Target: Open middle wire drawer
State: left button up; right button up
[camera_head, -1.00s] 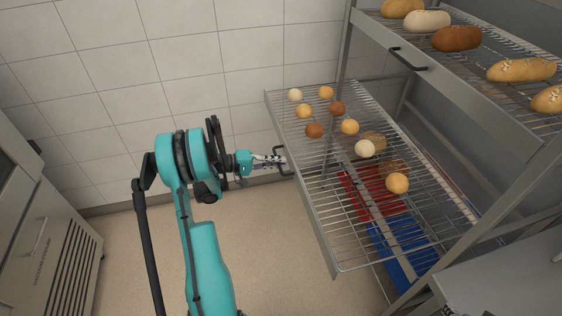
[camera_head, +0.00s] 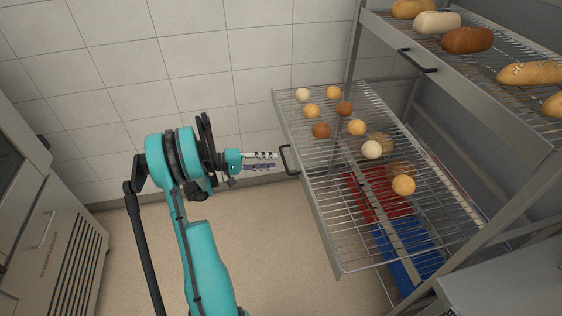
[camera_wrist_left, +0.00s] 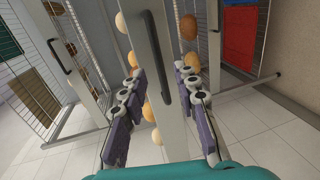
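The middle wire drawer (camera_head: 318,210) is pulled well out of the rack, with several round rolls on its wire shelf. Its dark handle (camera_head: 288,160) is on the front panel; it also shows in the left wrist view (camera_wrist_left: 165,80). My left gripper (camera_head: 277,160) is open and empty, a little left of the handle and apart from it. In the left wrist view its two fingers (camera_wrist_left: 160,98) are spread, with the drawer front and handle between them in the picture, farther off. My right gripper is not in view.
An upper wire drawer (camera_head: 480,90) with loaves and its own handle (camera_head: 418,62) is at the upper right. Red (camera_head: 375,196) and blue (camera_head: 400,258) items lie below the middle drawer. A grey cabinet (camera_head: 50,240) stands at the left. The floor (camera_head: 270,250) between is clear.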

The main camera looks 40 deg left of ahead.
pick_arm(q)
jog(key=v, duration=0.6)
jog(key=shift+s+a, duration=0.1)
dwell(0.4)
